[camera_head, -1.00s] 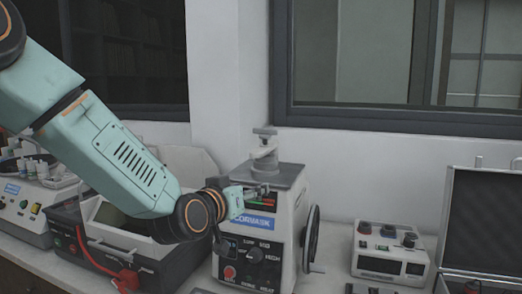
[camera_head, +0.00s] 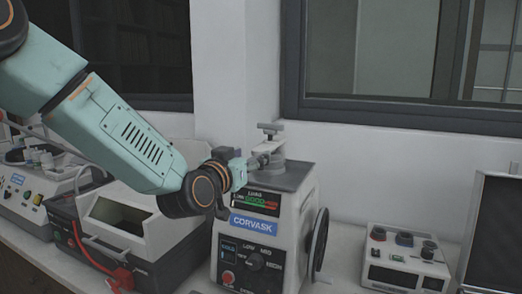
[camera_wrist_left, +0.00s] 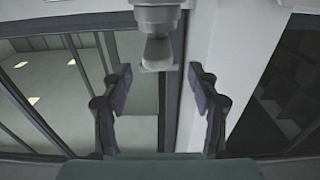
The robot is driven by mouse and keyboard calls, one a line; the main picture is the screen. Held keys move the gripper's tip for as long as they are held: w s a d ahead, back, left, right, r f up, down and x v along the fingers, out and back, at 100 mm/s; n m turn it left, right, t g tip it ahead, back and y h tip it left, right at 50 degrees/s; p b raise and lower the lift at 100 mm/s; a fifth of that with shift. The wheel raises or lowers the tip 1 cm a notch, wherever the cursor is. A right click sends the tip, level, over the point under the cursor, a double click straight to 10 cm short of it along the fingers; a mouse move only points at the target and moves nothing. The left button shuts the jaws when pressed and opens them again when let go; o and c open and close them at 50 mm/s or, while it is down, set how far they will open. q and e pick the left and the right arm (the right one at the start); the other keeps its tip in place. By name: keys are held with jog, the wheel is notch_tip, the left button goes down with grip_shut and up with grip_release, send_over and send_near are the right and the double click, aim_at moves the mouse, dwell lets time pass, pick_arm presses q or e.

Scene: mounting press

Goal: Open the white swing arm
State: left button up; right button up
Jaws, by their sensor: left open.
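The white swing arm (camera_head: 268,148) sits on the grey top plate of the mounting press (camera_head: 262,225), with a small T-shaped knob (camera_head: 270,128) above it. My left gripper (camera_head: 262,160) is open at the height of the swing arm, at its left end. In the left wrist view, the pale end of the swing arm (camera_wrist_left: 158,50) shows at the top, centred between the two spread fingers of the left gripper (camera_wrist_left: 159,78). Nothing is clasped between the fingers. I cannot tell whether a finger touches the arm. My right gripper is not in view.
A handwheel (camera_head: 318,245) is on the press's right side. A control box (camera_head: 403,258) and an open dark case (camera_head: 495,235) stand further right. A machine with an open hood (camera_head: 120,215) stands left, below my left arm. A wall and window are behind.

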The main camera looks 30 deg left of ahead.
aim_at(261, 147)
pick_arm(q)
jog(key=w, duration=0.6)
jog(key=shift+w+a+f, duration=0.1)
jog(key=shift+w+a, duration=0.05)
jog(key=shift+a, duration=0.05)
jog(key=shift+d, duration=0.3)
jog(key=shift+w+a, duration=0.15)
jog(key=shift+a, duration=0.1)
jog(key=c, duration=0.4)
jog(key=shift+d, duration=0.2)
jog(key=c, duration=0.5)
jog(key=shift+a, duration=0.1)
grip_shut()
